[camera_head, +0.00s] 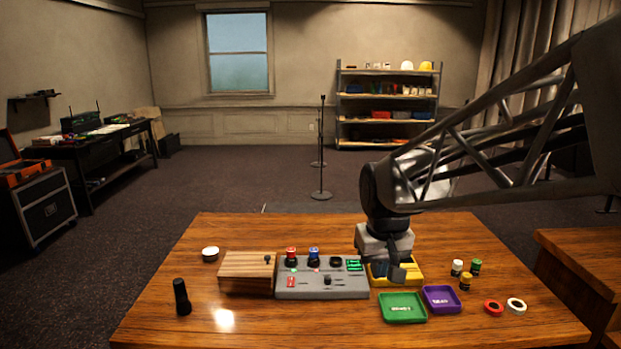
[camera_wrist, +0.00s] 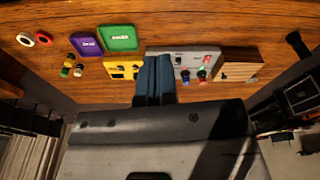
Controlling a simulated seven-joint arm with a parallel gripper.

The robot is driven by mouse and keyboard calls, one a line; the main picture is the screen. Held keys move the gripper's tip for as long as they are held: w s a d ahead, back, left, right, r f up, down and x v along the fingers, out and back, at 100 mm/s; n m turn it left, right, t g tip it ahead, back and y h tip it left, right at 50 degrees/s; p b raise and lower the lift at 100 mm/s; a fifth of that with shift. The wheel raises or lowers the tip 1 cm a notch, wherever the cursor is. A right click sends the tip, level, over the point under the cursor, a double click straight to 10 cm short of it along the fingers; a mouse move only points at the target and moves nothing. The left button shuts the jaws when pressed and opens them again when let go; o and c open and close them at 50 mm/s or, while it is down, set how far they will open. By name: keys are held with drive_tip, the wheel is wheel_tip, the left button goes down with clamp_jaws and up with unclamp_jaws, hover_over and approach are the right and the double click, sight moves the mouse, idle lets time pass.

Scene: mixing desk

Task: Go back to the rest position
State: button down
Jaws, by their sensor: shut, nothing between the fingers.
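My gripper (camera_head: 397,272) is shut and empty. In the head view it is above the yellow tray (camera_head: 415,270), to the right of the grey mixing panel (camera_head: 322,292). In the wrist view my gripper (camera_wrist: 155,62) points at the desk, between the yellow tray (camera_wrist: 122,73) and the grey panel (camera_wrist: 208,66). My arm comes in from the right and hides part of the yellow tray. I cannot tell whether the fingers touch the tray.
A green tray (camera_head: 403,308) and a purple tray (camera_head: 441,299) lie in front. Small jars (camera_head: 457,267) and tape rolls (camera_head: 494,308) are at right. A wooden box (camera_head: 247,272), a white roll (camera_head: 210,254) and a black cylinder (camera_head: 181,297) are at left. The desk's front left (camera_head: 240,335) is clear.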

drive_tip(key=s+d+f+m, duration=0.1)
drive_tip(key=s+d, duration=0.1)
drive_tip(key=s, duration=0.8)
drive_tip(key=s+d+f+m, duration=0.1)
drive_tip(key=s+d, duration=0.2)
drive_tip(key=s, duration=0.7)
drive_tip(key=shift+s+t, duration=0.4)
drive_tip(key=shift+w+d, duration=0.1)
drive_tip(key=shift+w, duration=0.05)
